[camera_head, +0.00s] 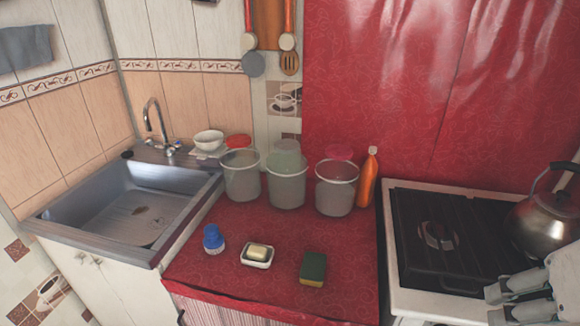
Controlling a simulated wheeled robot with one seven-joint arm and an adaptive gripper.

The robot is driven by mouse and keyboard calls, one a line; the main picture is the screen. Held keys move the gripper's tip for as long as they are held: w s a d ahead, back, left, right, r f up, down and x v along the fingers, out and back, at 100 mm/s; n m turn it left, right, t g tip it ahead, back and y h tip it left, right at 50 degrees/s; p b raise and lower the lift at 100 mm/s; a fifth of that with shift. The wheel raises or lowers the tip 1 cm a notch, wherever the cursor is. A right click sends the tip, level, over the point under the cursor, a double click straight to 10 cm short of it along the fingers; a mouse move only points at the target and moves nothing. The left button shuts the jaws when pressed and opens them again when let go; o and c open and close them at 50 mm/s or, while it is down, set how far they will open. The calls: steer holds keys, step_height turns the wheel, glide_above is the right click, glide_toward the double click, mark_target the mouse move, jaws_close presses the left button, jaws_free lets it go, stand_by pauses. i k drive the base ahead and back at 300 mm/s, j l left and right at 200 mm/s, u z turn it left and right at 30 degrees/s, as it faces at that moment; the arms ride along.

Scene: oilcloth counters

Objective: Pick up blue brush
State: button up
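The blue brush (213,238) stands upright on the red oilcloth counter, near its front left, close to the sink. It is small, with a rounded top and a paler base. My gripper (492,304) shows at the lower right corner, over the front of the stove and far to the right of the brush. Its two grey fingers point left with a gap between them, and nothing shows in the gap. The picture's right edge cuts off part of my arm.
A soap dish (256,262) with soap sits right of the brush, then a green and yellow sponge (313,268). A metal sink (125,215) is left. A kettle (547,222) stands on the stove (399,275).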

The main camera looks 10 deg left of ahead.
mark_target(213, 240)
steer(key=u, duration=0.95)
steer(key=k+l, duration=0.1)
steer(key=k, duration=0.25)
steer(key=u, duration=0.05)
